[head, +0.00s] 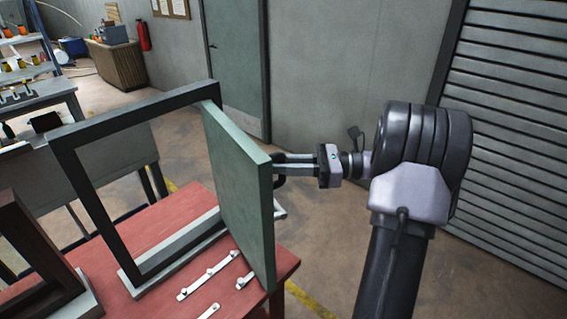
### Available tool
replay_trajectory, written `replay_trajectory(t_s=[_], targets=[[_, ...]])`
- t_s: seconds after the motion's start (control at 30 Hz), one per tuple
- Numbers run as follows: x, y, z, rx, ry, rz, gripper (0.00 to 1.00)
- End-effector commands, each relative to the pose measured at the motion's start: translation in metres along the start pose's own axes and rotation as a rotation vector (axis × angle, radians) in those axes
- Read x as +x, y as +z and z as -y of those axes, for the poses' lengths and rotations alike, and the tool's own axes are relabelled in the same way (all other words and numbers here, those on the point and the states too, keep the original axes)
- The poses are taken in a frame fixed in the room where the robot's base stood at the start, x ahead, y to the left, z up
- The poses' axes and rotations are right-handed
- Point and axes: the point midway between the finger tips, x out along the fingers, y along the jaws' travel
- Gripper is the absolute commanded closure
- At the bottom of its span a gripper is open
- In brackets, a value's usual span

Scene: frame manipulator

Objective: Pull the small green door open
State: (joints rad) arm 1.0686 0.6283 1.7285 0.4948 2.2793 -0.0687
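The small green door (238,190) stands swung wide open, at a steep angle to its dark upright frame (72,190). It is joined at the frame's right side, and its free edge points toward me. The frame's opening is clear. My gripper (279,164) comes in from the right, level, with its fingers at the door's right face near the free edge. A dark handle part (280,183) shows just below the fingers. The fingertips are partly hidden by the door edge, so I cannot tell whether they grip the handle.
The frame stands on a red table (185,208) with several pale metal strips (208,277) on top. A second, brown frame (38,245) stands at the left. A grey shutter (515,130) is at the right. Floor is open behind the table. A workbench (100,160) stands at the left.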

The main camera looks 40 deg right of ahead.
Motion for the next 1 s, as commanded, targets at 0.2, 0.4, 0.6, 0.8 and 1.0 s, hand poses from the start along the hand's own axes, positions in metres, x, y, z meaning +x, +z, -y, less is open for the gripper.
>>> replay_trajectory(t_s=[0.2, 0.4, 0.6, 0.8, 1.0], targets=[[0.000, 0.002, 0.001, 0.000, -0.004, 0.003, 1.00], [0.000, 0.002, 0.001, 0.000, -0.004, 0.004, 1.00], [0.000, 0.001, 0.001, 0.000, -0.003, 0.002, 0.60], [0.000, 0.001, 0.000, 0.000, -0.003, 0.002, 0.60], [-0.021, 0.001, 0.001, -0.001, -0.006, 0.001, 0.60]])
